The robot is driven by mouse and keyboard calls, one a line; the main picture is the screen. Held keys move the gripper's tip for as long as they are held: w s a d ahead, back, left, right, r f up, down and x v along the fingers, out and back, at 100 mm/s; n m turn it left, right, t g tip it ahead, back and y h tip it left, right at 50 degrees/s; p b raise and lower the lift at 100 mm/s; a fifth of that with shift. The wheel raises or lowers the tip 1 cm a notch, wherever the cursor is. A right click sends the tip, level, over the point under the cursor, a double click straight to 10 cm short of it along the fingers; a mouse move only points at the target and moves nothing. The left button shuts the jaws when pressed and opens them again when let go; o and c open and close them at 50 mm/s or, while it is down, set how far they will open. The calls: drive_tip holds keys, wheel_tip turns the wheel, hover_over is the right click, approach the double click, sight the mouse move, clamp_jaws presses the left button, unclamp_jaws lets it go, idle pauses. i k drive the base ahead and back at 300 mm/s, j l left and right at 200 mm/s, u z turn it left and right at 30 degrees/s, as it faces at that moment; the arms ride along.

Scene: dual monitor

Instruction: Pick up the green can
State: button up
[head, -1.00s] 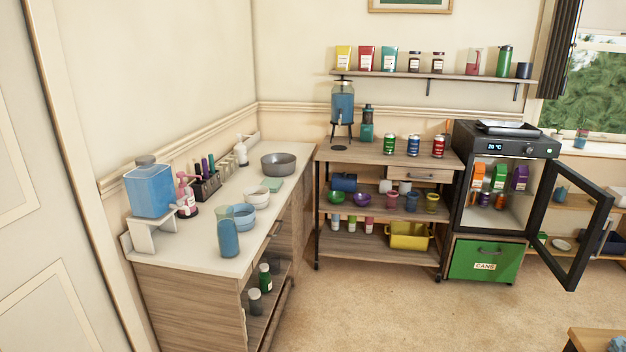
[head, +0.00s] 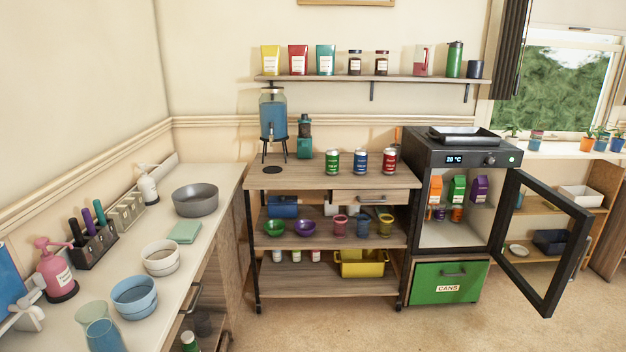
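The green can (head: 332,162) stands upright on the top of the wooden shelf cart (head: 310,179), toward its right half. A blue can (head: 361,162) and a red can (head: 389,161) stand in a row to its right, with small gaps between them. All of the green can's front shows and nothing covers it. My gripper is not in view.
A blue drink dispenser (head: 272,122) and a dark teal appliance (head: 304,138) stand left of the cans. A black mini fridge (head: 455,190) stands right of the cart with its glass door (head: 541,243) swung open into the room. The white counter (head: 216,202) runs along the left. Carpet in front is clear.

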sight(331, 155)
drive_tip(key=i+j+z, duration=0.15)
drive_tip(key=i+z, duration=0.3)
drive_tip(key=i, duration=0.75)
drive_tip(key=i+l+u, duration=0.25)
drive_tip(key=i, duration=0.25)
drive_tip(key=i+l+u, duration=0.2)
drive_tip(key=i, duration=0.3)
drive_tip(key=i+l+u, duration=0.8)
drive_tip(key=l, duration=0.2)
drive_tip(key=i+l+u, duration=0.1)
drive_tip(key=l+u, duration=0.2)
drive_tip(key=l, duration=0.1)
